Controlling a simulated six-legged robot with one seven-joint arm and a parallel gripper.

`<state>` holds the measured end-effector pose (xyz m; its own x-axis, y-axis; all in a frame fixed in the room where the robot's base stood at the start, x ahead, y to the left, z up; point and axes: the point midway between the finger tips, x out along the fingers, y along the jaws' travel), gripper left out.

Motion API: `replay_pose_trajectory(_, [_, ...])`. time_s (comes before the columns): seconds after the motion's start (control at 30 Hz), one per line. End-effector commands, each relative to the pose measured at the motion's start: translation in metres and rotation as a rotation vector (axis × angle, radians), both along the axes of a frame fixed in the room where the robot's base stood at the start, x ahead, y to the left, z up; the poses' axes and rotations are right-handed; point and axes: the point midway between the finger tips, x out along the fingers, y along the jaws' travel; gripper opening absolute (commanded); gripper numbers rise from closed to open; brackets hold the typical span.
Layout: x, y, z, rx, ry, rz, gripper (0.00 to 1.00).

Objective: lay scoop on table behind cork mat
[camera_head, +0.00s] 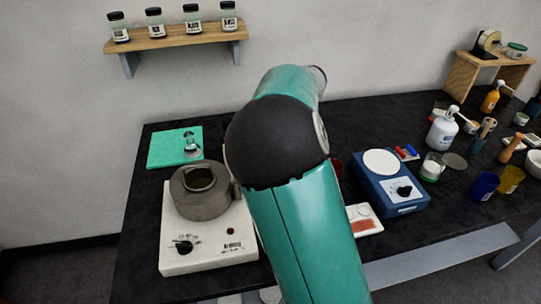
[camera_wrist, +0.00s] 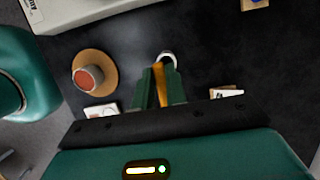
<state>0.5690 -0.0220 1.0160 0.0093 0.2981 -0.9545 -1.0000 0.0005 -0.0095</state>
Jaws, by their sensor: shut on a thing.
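In the wrist view my gripper (camera_wrist: 161,82) is shut on the scoop, whose orange handle (camera_wrist: 160,84) lies between the two green fingers. The scoop's pale, rounded end shows just past the fingertips. The round cork mat (camera_wrist: 109,88) lies on the black table (camera_wrist: 205,45), to the left of my gripper and apart from it. A small cup (camera_wrist: 88,78) with reddish contents stands on the mat. In the head view my arm hides my gripper, the scoop and the mat.
A hotplate (camera_head: 208,252) with a grey pot (camera_head: 200,196) stands left of my arm; a blue device (camera_head: 391,187) stands right. Bottles and cups crowd the table's right side. A wall shelf (camera_head: 177,39) holds several jars. In the wrist view, table beyond the scoop is clear.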

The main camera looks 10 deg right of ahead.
Motion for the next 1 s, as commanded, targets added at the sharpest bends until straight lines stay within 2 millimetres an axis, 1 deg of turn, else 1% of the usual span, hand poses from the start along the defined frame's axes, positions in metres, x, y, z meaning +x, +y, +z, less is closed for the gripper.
replay_pose_trajectory(0.03, [0.01, 0.001, -0.006, -0.005, 0.003, 0.001, 0.0])
replay_pose_trajectory(0.27, [0.053, 0.011, -0.026, -0.003, 0.004, 0.002, 0.0])
replay_pose_trajectory(0.4, [0.073, 0.015, -0.053, -0.003, 0.006, 0.002, 0.0])
replay_pose_trajectory(0.5, [0.085, 0.018, -0.067, -0.001, 0.004, 0.002, 0.0])
replay_pose_trajectory(0.77, [0.101, 0.022, -0.085, 0.0, 0.003, 0.002, 0.0])
replay_pose_trajectory(0.9, [0.1, 0.022, -0.106, 0.0, 0.003, 0.001, 0.0])
replay_pose_trajectory(1.0, [0.1, 0.022, -0.113, 0.0, 0.002, 0.002, 0.0])
